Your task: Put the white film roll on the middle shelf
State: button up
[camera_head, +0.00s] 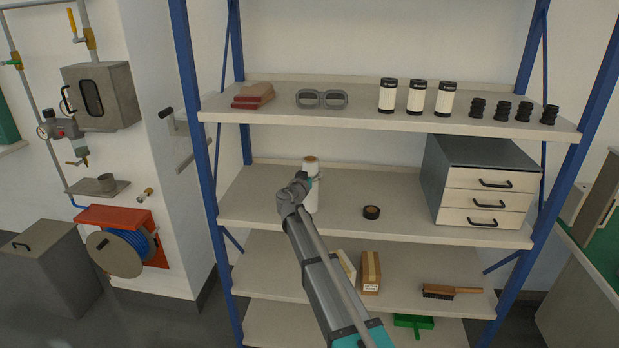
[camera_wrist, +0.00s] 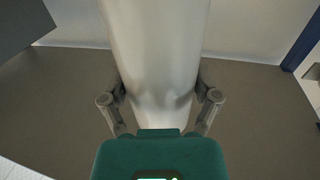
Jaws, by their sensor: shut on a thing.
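The white film roll (camera_head: 312,200) is upright, with a brown core showing at its top. It is at the left part of the middle shelf (camera_head: 262,207), the board that bears the drawer unit. My gripper (camera_head: 305,183) is shut on the roll from the front. In the wrist view the roll (camera_wrist: 155,50) fills the middle, with a finger of my gripper (camera_wrist: 160,98) on each side. My arm hides part of the roll's lower front, and I cannot tell whether its base touches the board.
A black tape roll (camera_head: 371,212) lies right of the film roll. A grey drawer unit (camera_head: 485,180) stands at the shelf's right. The upper shelf (camera_head: 350,115) overhead carries safety glasses, white canisters and black parts. Blue posts (camera_head: 196,110) bound the rack. Boxes (camera_head: 371,272) and a brush (camera_head: 452,291) lie below.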

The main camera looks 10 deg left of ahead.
jog(key=shift+f, duration=0.1)
jog(key=o, duration=0.9)
jog(key=shift+o, duration=1.2)
jog(key=shift+r, duration=0.2)
jog(key=v, duration=1.2)
jog(key=shift+f, duration=0.1)
